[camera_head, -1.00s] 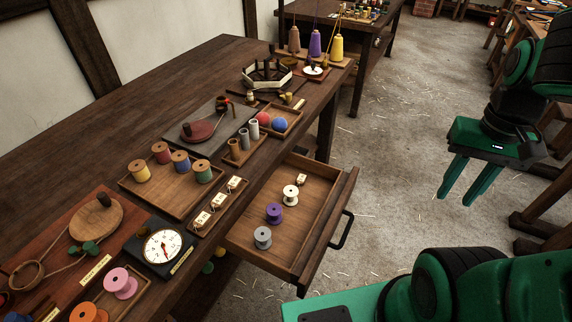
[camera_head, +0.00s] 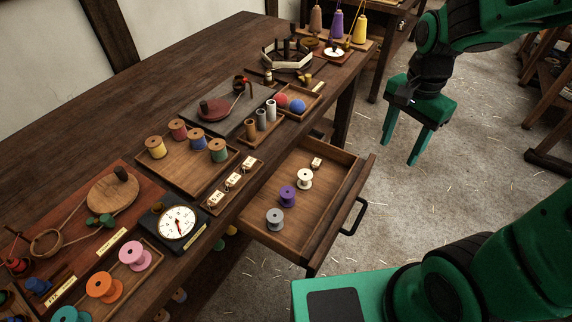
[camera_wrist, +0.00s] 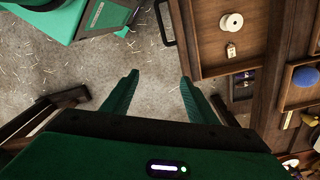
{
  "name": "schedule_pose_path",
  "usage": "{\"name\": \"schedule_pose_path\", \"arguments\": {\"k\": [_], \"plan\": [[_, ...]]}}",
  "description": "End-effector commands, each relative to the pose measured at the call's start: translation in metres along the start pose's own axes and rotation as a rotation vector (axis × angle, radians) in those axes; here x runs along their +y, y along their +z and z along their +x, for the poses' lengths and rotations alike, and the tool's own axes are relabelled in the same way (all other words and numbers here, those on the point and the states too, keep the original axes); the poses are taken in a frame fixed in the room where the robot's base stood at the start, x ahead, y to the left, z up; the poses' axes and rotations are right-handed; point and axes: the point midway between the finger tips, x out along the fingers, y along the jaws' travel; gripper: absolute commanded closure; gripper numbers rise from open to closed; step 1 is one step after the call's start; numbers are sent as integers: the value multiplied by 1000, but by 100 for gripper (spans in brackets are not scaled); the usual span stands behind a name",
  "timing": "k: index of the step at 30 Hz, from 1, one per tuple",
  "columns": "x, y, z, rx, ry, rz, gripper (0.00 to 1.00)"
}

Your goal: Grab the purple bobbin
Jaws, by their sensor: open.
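The purple bobbin (camera_head: 288,196) stands in the pulled-out drawer (camera_head: 330,206), between a grey bobbin (camera_head: 275,218) and a cream bobbin (camera_head: 305,179). My gripper (camera_head: 403,152) is open and empty, held in the air to the right of the drawer and apart from it. In the wrist view my two green fingers (camera_wrist: 158,85) point over the floor, with the drawer (camera_wrist: 215,62) to their right. The cream bobbin shows there too (camera_wrist: 231,22), but the purple bobbin is out of that view.
The drawer handle (camera_head: 355,216) sticks out toward the floor. The workbench (camera_head: 160,85) carries a tray of wooden bobbins (camera_head: 183,172), a dial (camera_head: 178,222) and pink and orange bobbins (camera_head: 134,256). A white tag (camera_head: 316,163) lies in the drawer. The space above the drawer is clear.

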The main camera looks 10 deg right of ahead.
Motion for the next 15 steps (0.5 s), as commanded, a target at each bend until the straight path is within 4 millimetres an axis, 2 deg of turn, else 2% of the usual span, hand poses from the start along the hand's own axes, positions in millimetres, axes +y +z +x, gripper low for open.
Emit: {"name": "schedule_pose_path", "arguments": {"k": [1, 6, 10, 15], "plan": [[-22, 14, 9, 0, 5, 41, 47], [-88, 66, 37, -1, -4, 241, 47], [-126, 115, 62, -12, -7, 386, 47], [-156, 169, 87, -28, -7, 535, 47]]}}
